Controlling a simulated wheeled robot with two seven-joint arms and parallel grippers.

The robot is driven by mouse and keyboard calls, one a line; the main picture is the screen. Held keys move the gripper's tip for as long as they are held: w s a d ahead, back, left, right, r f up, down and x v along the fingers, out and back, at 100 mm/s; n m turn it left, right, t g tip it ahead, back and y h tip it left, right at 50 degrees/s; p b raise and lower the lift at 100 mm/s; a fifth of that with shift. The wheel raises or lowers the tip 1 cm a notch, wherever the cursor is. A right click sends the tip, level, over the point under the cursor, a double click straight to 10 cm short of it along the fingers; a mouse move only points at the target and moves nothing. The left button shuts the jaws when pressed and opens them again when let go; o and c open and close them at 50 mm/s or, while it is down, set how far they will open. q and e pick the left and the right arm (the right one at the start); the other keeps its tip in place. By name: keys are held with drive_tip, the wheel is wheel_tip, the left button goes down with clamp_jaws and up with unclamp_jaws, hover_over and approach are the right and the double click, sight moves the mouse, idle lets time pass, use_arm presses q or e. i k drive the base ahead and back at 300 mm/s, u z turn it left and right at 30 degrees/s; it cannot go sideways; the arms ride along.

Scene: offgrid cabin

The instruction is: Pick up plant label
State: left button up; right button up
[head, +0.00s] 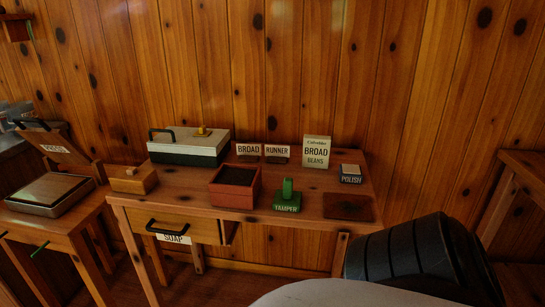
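Two small upright cards that look like plant labels stand side by side at the back of the wooden table (310,211). The left label reads BROAD (248,149) and the right label reads RUNNER (277,150). Their lower parts look dark, and the box in front partly hides the BROAD one. A pale seed packet (316,152) reading BROAD BEANS stands to their right. Neither of my grippers shows in the head view.
On the table are a reddish open box (234,186), a green tamper (288,198), a polish tin (351,174), a white-and-dark green case (188,147) and a wooden block (134,180). A drawer (173,228) is partly open. The plank wall closes off the back.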

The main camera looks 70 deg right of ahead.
sight(248, 152)
drive_tip(key=z, duration=1.75)
